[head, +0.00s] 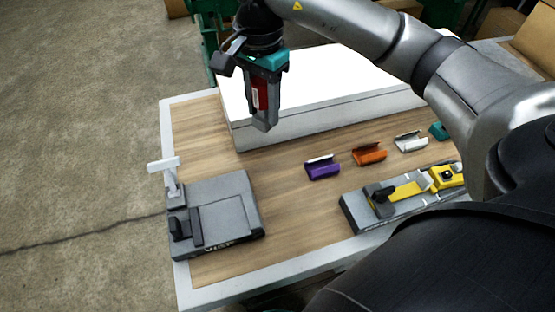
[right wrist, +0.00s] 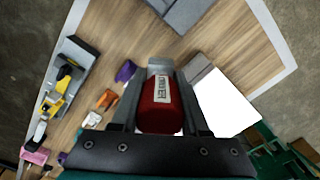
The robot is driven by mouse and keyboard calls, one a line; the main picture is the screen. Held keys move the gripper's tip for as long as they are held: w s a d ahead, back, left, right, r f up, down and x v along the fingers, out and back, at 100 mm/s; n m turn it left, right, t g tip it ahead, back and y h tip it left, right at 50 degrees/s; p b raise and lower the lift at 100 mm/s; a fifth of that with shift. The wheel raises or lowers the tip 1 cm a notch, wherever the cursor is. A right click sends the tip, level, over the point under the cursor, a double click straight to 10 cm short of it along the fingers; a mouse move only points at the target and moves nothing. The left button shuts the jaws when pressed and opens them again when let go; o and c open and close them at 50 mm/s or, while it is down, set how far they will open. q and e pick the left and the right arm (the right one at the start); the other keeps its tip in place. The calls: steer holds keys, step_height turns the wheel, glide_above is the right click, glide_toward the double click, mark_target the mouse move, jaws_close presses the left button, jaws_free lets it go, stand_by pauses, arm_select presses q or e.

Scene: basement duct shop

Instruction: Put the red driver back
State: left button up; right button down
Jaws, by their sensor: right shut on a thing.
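My right gripper (head: 263,118) is shut on the red driver (head: 260,92), high over the left end of a white-topped grey box. The driver's red body carries a white label. In the right wrist view the driver (right wrist: 160,112) sits between the two dark fingers, its label facing the camera. Its lower end is largely hidden by the fingers in the head view. A grey dock (head: 228,212) with a raised white tab stands at the table's left front, apart from the gripper. My left gripper is not in view.
The white-topped box (head: 330,125) fills the table's back. Purple (head: 322,169), orange (head: 369,154) and white (head: 411,142) open clips lie in a row. A grey tray with a yellow tool (head: 408,190) lies at the right front. Bare wooden table (head: 290,215) lies between dock and tray.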

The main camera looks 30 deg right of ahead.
steer(key=d+f+m, duration=0.1)
steer(key=f+m, duration=0.1)
steer(key=f, duration=0.4)
steer(key=d+f+m+b, duration=0.1)
steer(key=f+m, duration=0.1)
steer(key=f, duration=0.5)
steer(key=d+f+m+b, duration=0.1)
steer(key=f+m, duration=0.2)
steer(key=f, duration=0.4)
steer(key=shift+w+d+f, duration=0.15)
steer(key=shift+w+d, duration=0.2)
steer(key=shift+w, duration=0.05)
steer(key=shift+f, duration=0.2)
steer(key=shift+c, duration=2)
jaws_free()
steer(key=shift+r, duration=0.1)
